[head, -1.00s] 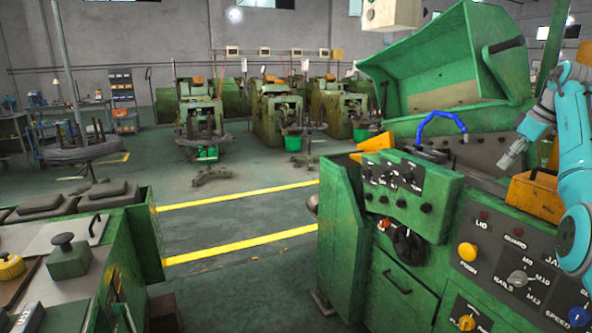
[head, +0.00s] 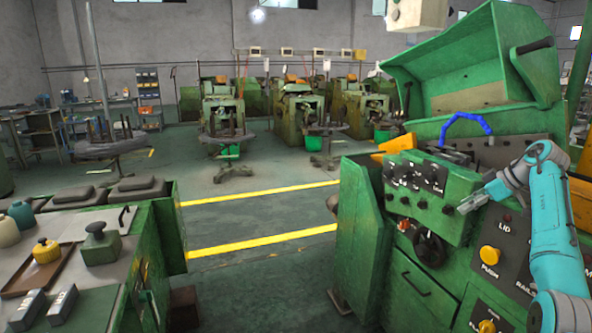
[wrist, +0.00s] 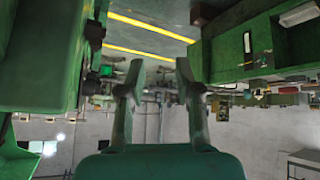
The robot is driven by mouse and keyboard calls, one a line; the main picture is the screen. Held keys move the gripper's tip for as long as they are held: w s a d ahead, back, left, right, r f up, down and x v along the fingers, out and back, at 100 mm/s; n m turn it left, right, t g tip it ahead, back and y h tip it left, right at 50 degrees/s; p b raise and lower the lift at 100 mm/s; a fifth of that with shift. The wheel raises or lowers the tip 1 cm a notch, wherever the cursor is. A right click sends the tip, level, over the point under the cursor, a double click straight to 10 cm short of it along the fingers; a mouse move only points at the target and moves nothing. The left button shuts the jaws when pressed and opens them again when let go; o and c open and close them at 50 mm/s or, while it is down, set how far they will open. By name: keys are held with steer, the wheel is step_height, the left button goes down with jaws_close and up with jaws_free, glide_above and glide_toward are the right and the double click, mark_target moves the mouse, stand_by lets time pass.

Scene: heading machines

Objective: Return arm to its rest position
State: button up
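My gripper (head: 474,202) is at the right in the head view, at the end of my teal arm. It is in front of the green heading machine's control panel (head: 420,180), and I cannot tell whether it touches it. In the wrist view my gripper (wrist: 158,75) shows two fingers spread apart with nothing between them. The wrist view is upside down, with the floor at the top and the grey wall below.
The green machine's raised lid (head: 400,62) stands behind my gripper. A green bench (head: 150,230) at the left holds a yellow weight (head: 46,251) and a green weight (head: 98,246). Floor with yellow lines (head: 260,240) is clear between them. More machines (head: 297,115) stand behind.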

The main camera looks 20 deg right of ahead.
steer(key=w+a+f+n+t+y, duration=0.2)
steer(key=a+f+n+y, duration=0.1)
steer(key=a+f, duration=0.7)
steer(key=w+a+f+n+t+y, duration=0.2)
steer(key=a+f+y, duration=0.1)
steer(key=a+f, duration=0.8)
steer(key=s+a+f+n+t+y, duration=0.1)
steer(key=s+a+f+t+y, duration=0.15)
steer(key=s+a, duration=0.55)
steer(key=s+a+f+t+y, duration=0.1)
steer(key=s+a+f+t, duration=0.2)
steer(key=a, duration=0.9)
steer(key=s+a+f+m+t+h, duration=0.1)
steer(key=s+a+m+t+h, duration=0.2)
steer(key=s, duration=0.7)
steer(key=s+a+f+m+t+h, duration=0.25)
steer(key=s+a, duration=0.25)
steer(key=s, duration=0.6)
steer(key=s+r+m+g+h, duration=0.2)
steer(key=s+m+g+h, duration=0.1)
steer(key=s, duration=1.1)
steer(key=s+r+m+g+h, duration=0.1)
steer(key=s+m+g+h, duration=0.3)
steer(key=s, duration=1)
steer(key=shift+s+r+h, duration=0.25)
steer(key=shift+r+h, duration=0.15)
steer(key=shift+d+m, duration=0.15)
steer(key=shift+m, duration=0.1)
